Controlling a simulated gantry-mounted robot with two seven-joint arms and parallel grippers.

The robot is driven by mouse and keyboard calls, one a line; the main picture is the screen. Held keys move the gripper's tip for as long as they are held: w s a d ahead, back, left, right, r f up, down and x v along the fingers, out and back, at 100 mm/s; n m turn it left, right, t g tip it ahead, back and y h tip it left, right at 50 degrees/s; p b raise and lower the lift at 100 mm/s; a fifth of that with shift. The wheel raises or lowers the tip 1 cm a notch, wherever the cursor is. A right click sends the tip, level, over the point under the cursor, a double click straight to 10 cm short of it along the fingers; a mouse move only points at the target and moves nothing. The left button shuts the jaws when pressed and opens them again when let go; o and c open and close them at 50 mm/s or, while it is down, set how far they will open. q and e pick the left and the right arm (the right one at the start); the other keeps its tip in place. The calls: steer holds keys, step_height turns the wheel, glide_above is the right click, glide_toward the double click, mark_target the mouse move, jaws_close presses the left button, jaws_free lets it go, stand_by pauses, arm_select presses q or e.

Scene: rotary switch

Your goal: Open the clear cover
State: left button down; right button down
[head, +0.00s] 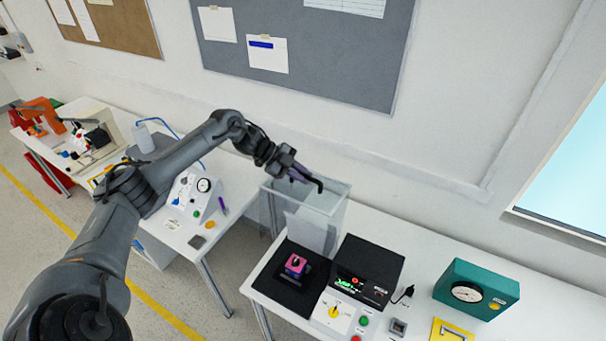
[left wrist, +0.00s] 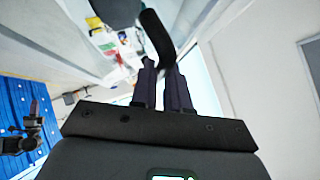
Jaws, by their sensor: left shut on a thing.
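The clear cover (head: 330,232) is a transparent box at the back left of the near white table. It stands raised behind the black mat (head: 283,290), which is uncovered and carries a pink block with a dark knob (head: 295,264). My left gripper (head: 303,177) is at the cover's upper edge, shut on its black handle (head: 319,185). In the left wrist view the curved black handle (left wrist: 155,38) sits between the tips of my left gripper (left wrist: 163,68).
A black box with a lit display (head: 365,275) stands right of the mat, above a panel with a yellow dial (head: 334,312). A green gauge box (head: 474,290) is farther right. A grey notice board (head: 300,45) hangs on the wall behind. A gap separates the two tables.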

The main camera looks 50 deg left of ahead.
arm_select(q)
steer(key=c, duration=1.4)
jaws_free()
steer(key=shift+s+f, duration=0.25)
steer(key=shift+f, duration=0.5)
steer(key=shift+c, duration=0.2)
steer(key=o, duration=0.3)
steer(key=shift+s, duration=0.1)
steer(key=shift+r, duration=0.15)
steer(key=shift+r, duration=0.1)
steer(key=shift+s+a+r, duration=0.25)
steer(key=shift+r, duration=0.05)
steer(key=b+v, duration=0.5)
steer(key=v, duration=0.3)
steer(key=shift+s+a+r, duration=0.1)
steer(key=shift+s+a, duration=0.1)
steer(key=shift+a, duration=0.1)
steer(key=shift+s+a+r+b, duration=0.2)
steer(key=shift+r+b, duration=0.1)
steer(key=shift+r, duration=0.25)
